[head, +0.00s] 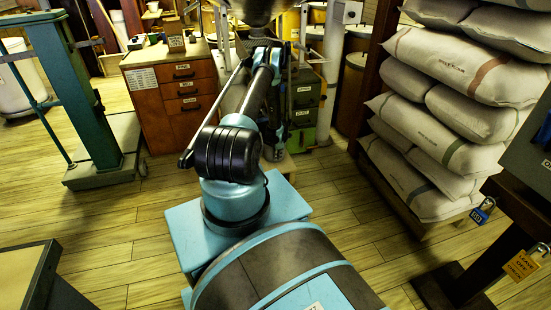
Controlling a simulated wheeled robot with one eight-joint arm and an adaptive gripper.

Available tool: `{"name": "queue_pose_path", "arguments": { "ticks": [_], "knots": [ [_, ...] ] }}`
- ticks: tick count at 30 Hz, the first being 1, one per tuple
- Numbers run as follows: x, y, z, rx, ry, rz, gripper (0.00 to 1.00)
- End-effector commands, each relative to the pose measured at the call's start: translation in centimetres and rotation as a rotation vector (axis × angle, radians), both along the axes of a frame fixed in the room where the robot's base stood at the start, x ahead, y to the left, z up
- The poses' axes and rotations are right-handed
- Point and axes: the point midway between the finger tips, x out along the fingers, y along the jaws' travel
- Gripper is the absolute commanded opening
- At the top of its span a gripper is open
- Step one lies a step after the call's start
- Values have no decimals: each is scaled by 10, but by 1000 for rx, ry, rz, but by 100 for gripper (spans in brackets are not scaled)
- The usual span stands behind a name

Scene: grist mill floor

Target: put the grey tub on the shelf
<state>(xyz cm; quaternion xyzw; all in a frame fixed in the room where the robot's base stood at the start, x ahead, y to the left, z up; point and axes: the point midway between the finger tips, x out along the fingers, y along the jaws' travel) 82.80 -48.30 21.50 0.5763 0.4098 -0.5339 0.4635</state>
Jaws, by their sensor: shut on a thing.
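My arm rises from my base and reaches away toward the middle back of the head view. I cannot make out my gripper's fingers or anything held in them; the far end of the arm is crowded with dark shapes. A grey rounded metal thing (262,9) is cut off by the top edge, above the far end of the arm. I cannot tell whether it is the grey tub or a part of the mill. No shelf can be clearly told apart.
A wooden drawer cabinet (185,92) stands left of my arm. Green labelled bins (303,115) stand to its right. Stacked sacks (455,110) fill the right. A green-blue scale (100,110) stands at left. Plank floor (120,220) is free left of my base.

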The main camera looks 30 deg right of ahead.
Motion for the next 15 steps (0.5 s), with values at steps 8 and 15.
{"name": "queue_pose_path", "arguments": {
  "ticks": [8,15],
  "knots": [
    [-1,-2,0,0,0,-2,26],
    [-2,-3,1,0,0,-4,26]
  ]
}}
